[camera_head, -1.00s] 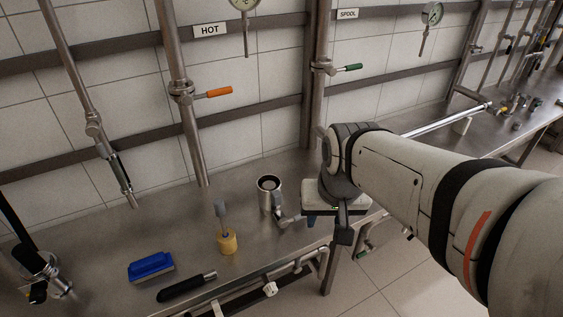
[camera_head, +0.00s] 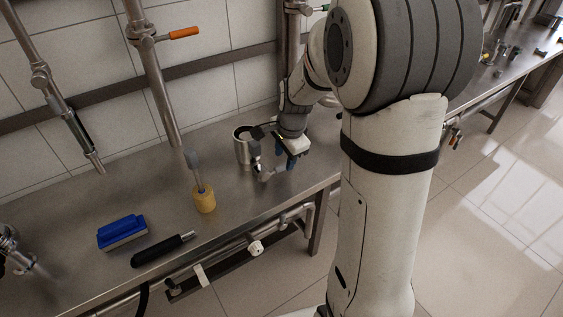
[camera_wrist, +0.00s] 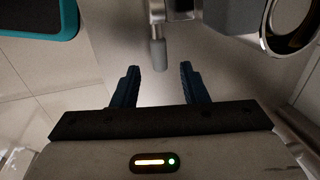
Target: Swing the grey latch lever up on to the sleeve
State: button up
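A steel cylinder (camera_head: 242,150) stands on the bench in the head view; I cannot tell whether it is the sleeve. A short metal fitting (camera_head: 266,172) juts from its side towards my gripper (camera_head: 287,160). In the wrist view a grey-tipped lever (camera_wrist: 158,54) points down, its tip near the gap between the fingertips. My gripper (camera_wrist: 160,72) is open, with one dark blue finger on each side of that tip. No contact with the lever shows. A round metal rim (camera_wrist: 290,25) shows at the upper right of the wrist view.
Pipes (camera_head: 150,80) rise behind. A dark teal-edged object (camera_wrist: 38,15) fills the wrist view's upper left corner.

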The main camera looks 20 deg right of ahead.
aim_at(283, 165)
jog(key=shift+w+a+f, duration=0.1)
jog(key=shift+w+f, duration=0.05)
jog(key=shift+f, duration=0.65)
jog(key=shift+w+f, duration=0.1)
jog(key=shift+f, duration=0.65)
jog(key=shift+c, duration=0.3)
grip_shut()
